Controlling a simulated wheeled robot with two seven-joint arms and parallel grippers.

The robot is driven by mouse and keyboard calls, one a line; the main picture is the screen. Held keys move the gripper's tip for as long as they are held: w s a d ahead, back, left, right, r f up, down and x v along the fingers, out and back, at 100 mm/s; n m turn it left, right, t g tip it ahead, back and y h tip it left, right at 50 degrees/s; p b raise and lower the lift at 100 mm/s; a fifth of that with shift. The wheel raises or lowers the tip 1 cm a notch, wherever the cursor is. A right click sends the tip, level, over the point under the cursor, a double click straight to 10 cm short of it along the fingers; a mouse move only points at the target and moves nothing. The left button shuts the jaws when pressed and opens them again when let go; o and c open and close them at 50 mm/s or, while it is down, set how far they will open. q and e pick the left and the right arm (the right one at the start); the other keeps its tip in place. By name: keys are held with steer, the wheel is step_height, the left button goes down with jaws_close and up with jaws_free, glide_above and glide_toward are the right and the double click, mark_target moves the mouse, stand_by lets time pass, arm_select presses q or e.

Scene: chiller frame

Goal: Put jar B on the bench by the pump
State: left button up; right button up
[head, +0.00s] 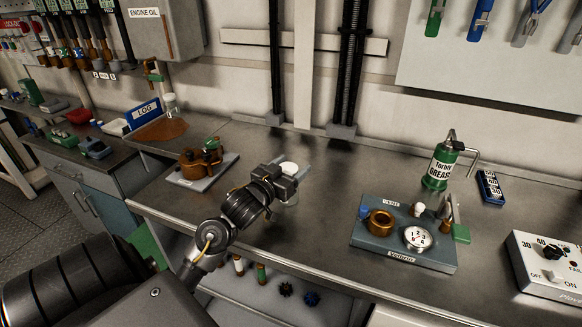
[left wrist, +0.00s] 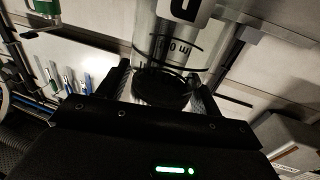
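A clear jar (left wrist: 172,45) with printed volume marks and a black end (left wrist: 160,88) fills the middle of the left wrist view. Its white label is cut off at the top, so I cannot read the whole letter. My left gripper (left wrist: 162,92) has a finger on each side of the black end and appears shut on it. In the head view my left gripper (head: 288,180) is over the bench, and the jar's pale round end (head: 289,168) shows beside it. A brown pump-like unit (head: 192,158) stands on a plate to the left. My right gripper is not in view.
A grey vacuum plate (head: 432,262) with a gauge and brass fitting stands to the right, with a green grease can (head: 440,165) behind it. Another jar (head: 170,105) stands under the engine oil tap. The bench (head: 315,215) between the units is mostly clear.

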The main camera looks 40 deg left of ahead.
arm_select(q)
steer(key=shift+o, duration=0.2)
steer(key=shift+r, duration=0.1)
steer(key=shift+s, duration=0.35)
steer(key=s, duration=0.6)
steer(key=shift+s+d+b, duration=0.4)
steer(key=shift+d, duration=0.05)
